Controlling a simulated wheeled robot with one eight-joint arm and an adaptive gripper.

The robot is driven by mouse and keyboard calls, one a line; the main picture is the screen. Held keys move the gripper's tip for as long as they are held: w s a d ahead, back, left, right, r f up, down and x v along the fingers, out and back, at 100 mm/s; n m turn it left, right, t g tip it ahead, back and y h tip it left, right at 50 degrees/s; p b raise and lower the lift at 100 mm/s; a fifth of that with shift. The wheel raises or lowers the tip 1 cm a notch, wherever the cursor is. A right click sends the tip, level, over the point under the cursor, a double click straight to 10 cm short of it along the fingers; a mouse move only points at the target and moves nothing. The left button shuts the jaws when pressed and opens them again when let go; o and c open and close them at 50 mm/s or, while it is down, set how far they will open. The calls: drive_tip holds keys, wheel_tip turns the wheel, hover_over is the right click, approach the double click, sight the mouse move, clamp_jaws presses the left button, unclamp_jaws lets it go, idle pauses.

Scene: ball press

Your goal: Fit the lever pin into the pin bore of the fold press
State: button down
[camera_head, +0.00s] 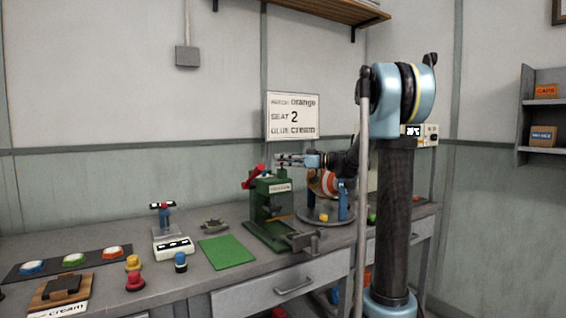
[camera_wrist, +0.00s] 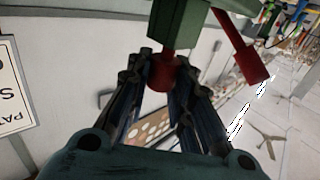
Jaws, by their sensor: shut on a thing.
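The green fold press (camera_head: 263,204) stands on the bench, with a red lever (camera_head: 254,178) tilted at its upper left. My gripper (camera_head: 279,160) is at the top of the press. In the wrist view the fingers of my gripper (camera_wrist: 163,66) are closed around a red cylindrical piece (camera_wrist: 163,73), apparently the lever pin. It meets or sits right by the green press body (camera_wrist: 178,22). The red lever (camera_wrist: 241,50) hangs to the right there. The pin bore is hidden, and I cannot tell how deep the pin sits.
An orange-and-white striped ball (camera_head: 322,183) sits on a round stand right behind the press. A green mat (camera_head: 226,251), coloured knobs and a dark strip with pads (camera_head: 73,260) lie to the left. A sign (camera_head: 292,116) stands behind the press.

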drive_tip(key=shift+f, duration=0.65)
drive_tip(key=c, duration=1.3)
unclamp_jaws()
drive_tip(key=shift+c, duration=0.2)
drive_tip(key=shift+d, duration=0.1)
drive_tip(key=s+d, duration=0.2)
drive_tip(key=d, duration=0.9)
drive_tip(key=shift+d, duration=0.3)
drive_tip(key=shift+s+f, duration=0.1)
